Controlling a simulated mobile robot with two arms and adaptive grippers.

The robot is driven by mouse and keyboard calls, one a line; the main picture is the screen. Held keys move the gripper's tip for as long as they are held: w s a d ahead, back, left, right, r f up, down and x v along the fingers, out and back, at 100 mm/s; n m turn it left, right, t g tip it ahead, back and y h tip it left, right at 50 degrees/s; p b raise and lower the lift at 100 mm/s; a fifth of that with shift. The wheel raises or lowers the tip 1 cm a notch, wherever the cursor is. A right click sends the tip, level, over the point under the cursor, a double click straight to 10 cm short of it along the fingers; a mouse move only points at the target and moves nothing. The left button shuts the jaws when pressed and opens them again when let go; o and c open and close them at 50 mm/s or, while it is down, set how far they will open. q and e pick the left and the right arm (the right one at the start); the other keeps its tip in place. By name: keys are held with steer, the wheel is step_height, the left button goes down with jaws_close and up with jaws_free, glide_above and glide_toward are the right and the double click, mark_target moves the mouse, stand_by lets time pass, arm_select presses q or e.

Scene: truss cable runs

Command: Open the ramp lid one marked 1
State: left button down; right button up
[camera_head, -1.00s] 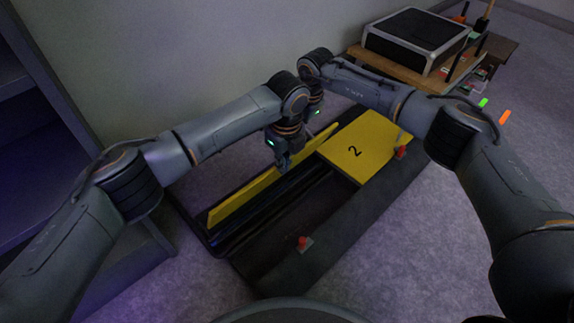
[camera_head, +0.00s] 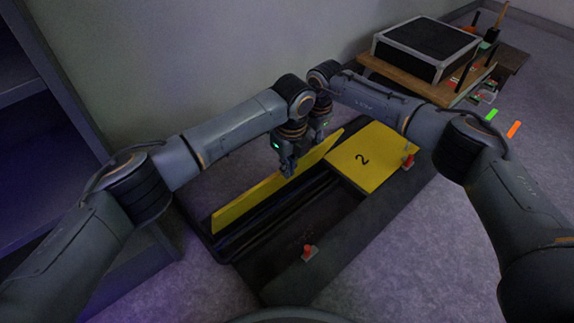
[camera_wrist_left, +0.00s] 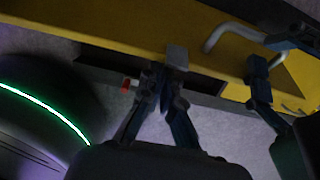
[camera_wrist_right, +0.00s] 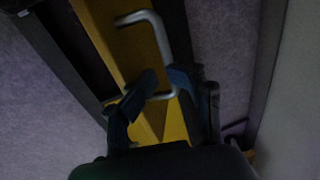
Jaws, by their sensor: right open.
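The yellow ramp lid (camera_head: 250,200) at the left half of the ramp stands tilted up on its edge along the wall side, with the dark compartment bare beside it. Its number is not visible. My left gripper (camera_head: 288,170) points down at the lid's near face; in the left wrist view its fingers (camera_wrist_left: 165,65) are close together by the lid, and whether they grip it is unclear. My right gripper (camera_head: 322,138) is behind the lid's far end. In the right wrist view its open fingers (camera_wrist_right: 160,90) are around the lower end of the silver handle (camera_wrist_right: 160,45).
A second yellow lid marked 2 (camera_head: 375,150) lies flat on the right half. Red latches (camera_head: 308,250) (camera_head: 409,161) sit on the dark front border. A black box (camera_head: 425,48) on a wooden board stands behind right, and a dark shelf (camera_head: 40,160) at left.

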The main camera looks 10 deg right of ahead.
arm_select(q)
steer(key=shift+w+a+f, duration=0.25)
steer(key=shift+w+a, duration=0.1)
steer(key=shift+w, duration=0.05)
arm_select(e)
steer(key=shift+s+d+f, duration=0.25)
steer(key=shift+d+f, duration=0.2)
steer(key=shift+f, duration=0.35)
steer(key=shift+a, duration=0.1)
arm_select(q)
steer(key=shift+s+d, duration=0.1)
arm_select(e)
steer(key=shift+r, duration=0.15)
